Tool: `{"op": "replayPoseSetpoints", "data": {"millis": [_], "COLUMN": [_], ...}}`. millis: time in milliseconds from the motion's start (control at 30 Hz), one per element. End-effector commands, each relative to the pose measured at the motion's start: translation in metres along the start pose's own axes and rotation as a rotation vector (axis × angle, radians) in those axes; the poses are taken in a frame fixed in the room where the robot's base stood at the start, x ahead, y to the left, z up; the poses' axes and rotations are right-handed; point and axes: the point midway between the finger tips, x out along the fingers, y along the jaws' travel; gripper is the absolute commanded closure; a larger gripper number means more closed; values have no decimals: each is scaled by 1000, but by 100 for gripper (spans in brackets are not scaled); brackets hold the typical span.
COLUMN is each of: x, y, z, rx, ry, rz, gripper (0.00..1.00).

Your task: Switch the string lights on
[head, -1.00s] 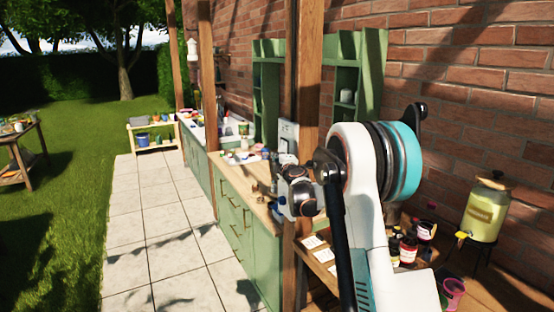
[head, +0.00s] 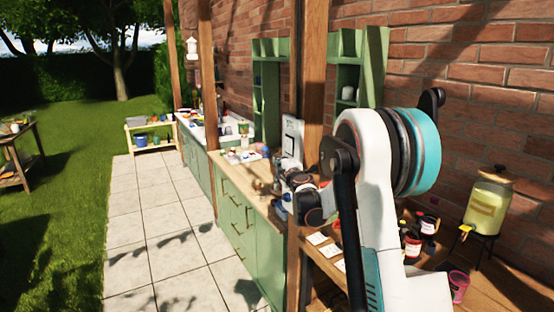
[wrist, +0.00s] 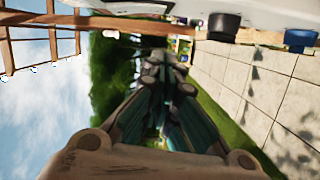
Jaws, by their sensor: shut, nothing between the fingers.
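A pale box (head: 292,137) is fixed to the wooden post in the head view. In the wrist view, a pale surface with a dark round part (wrist: 223,27) lies close beside the fingers. Small white spots (wrist: 34,69) under the pergola may be bulbs; whether they are lit is unclear.
The wooden post (head: 314,75) stands close to my arm. Green cabinets (head: 236,222) with a cluttered worktop run behind it. Jars (head: 412,245) and a drink dispenser (head: 488,210) stand at right. The paved path (head: 150,230) at left is clear.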

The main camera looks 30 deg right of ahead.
Motion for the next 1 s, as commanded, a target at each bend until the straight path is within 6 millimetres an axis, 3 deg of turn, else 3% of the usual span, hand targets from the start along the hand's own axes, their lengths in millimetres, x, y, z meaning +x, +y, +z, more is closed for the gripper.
{"op": "replayPoseSetpoints", "data": {"millis": [200,400,1000], "x": [-37,-56,-59], "y": [-2,-3,-4], "z": [-2,-2,-2], "rx": [-2,-1,0], "ry": [3,3,3], "rz": [-1,-1,0], "gripper": [100,100,100]}}
